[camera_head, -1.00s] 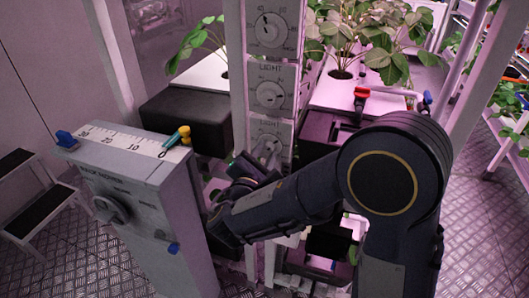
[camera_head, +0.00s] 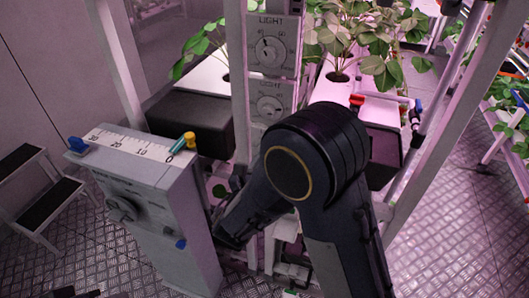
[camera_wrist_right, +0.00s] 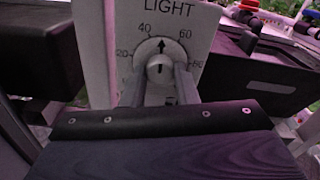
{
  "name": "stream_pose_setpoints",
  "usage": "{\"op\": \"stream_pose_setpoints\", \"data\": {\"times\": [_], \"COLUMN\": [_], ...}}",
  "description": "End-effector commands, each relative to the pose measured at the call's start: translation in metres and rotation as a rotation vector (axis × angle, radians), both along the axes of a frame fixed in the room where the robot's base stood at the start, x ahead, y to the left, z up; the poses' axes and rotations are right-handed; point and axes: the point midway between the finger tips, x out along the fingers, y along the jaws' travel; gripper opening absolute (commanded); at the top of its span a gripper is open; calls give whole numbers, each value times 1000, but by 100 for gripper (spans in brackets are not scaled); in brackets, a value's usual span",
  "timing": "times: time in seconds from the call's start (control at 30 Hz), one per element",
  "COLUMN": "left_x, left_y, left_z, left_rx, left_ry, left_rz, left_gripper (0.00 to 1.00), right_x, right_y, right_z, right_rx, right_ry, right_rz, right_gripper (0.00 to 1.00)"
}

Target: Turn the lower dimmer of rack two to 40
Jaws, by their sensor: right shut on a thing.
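A dimmer panel marked LIGHT (camera_wrist_right: 196,22) fills the upper middle of the right wrist view. Its round dial knob (camera_wrist_right: 159,68) has a black arrow pointing almost straight up, between the 40 and 60 marks. My right gripper (camera_wrist_right: 161,80) is shut on this knob, one finger on each side. In the head view the upper LIGHT dial (camera_head: 268,49) points up and left, and another dial (camera_head: 269,105) below it points right. My right arm covers the panel below that, so the held dimmer is hidden there.
A grey cabinet (camera_head: 172,215) with a 0–30 scale stands left of the rack post, its yellow and teal marker (camera_head: 184,142) near 0. Dark planter boxes (camera_head: 190,122) flank the post. A step stool (camera_head: 40,200) stands at far left; metal floor shows on the right.

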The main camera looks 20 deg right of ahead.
Motion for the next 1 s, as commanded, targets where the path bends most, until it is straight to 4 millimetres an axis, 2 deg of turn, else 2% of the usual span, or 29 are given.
{"op": "stream_pose_setpoints", "data": {"times": [0.03, 0.1, 0.4, 1.0], "left_x": [0, 0, 0, 0], "left_y": [0, 0, 0, 0], "left_z": [11, 17, 37, 46], "left_rx": [0, 0, 0, 0], "left_ry": [0, 0, 0, 0], "left_rz": [0, 0, 0, 0], "left_gripper": [36, 36, 36, 36], "right_x": [0, 0, 0, 0], "right_y": [1, 0, 1, 0], "right_z": [4, 4, 3, 0], "right_rx": [-37, -86, -249, -332], "right_ry": [28, 60, 168, 226], "right_rz": [1, 0, 1, 0], "right_gripper": [4, 4, 4, 4]}}
